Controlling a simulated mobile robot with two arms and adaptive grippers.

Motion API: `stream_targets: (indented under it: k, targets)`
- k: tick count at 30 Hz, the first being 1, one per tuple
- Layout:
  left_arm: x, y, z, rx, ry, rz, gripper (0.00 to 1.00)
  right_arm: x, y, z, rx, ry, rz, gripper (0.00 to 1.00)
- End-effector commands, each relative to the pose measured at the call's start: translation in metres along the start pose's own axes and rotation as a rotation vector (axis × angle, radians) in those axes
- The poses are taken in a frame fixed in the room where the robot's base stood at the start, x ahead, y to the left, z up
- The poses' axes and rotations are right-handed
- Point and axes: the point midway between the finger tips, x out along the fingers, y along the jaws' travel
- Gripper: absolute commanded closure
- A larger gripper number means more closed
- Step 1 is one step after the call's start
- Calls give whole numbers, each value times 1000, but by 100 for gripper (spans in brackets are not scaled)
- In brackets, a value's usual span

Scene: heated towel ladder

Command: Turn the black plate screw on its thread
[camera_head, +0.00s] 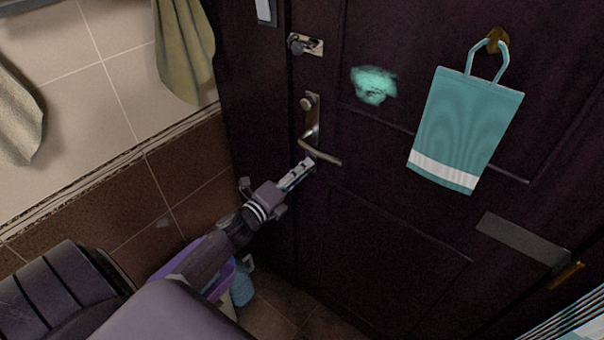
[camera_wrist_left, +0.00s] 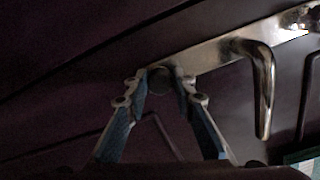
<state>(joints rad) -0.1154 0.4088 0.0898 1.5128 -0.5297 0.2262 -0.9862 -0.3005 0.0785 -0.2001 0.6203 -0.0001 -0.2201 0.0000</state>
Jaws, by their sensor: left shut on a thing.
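The door plate (camera_head: 312,108) is a long metal strip on the dark door, with a bent lever handle (camera_head: 326,157). In the left wrist view the plate (camera_wrist_left: 212,52) runs from lower middle to upper right, and the handle (camera_wrist_left: 266,88) stands off it. The black plate screw (camera_wrist_left: 159,79) shows as a small dark round head at the plate's near end. My left gripper (camera_wrist_left: 160,82) has its fingertips on either side of the screw, shut on it. In the head view the left gripper (camera_head: 308,164) reaches in just below the handle and hides the screw. My right gripper is not in view.
A latch (camera_head: 304,44) sits above the plate. A teal bag (camera_head: 464,130) hangs on a hook at the right. A mail slot plate (camera_head: 522,241) is lower right. A purple bin (camera_head: 216,286) and a blue bottle (camera_head: 243,288) stand on the floor below my left arm.

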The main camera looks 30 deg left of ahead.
Motion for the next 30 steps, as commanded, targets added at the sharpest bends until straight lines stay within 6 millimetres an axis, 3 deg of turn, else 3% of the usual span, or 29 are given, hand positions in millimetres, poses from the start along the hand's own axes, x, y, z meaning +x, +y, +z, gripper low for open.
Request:
stream_targets:
  k: [22,23,27,30]
  targets:
    - [0,1,-1,90,2,2,100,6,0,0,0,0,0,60]
    - [0,1,-1,90,2,2,74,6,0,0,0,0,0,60]
    - [0,1,-1,90,2,2,59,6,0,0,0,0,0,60]
    - [0,0,-1,89,1,1,58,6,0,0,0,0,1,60]
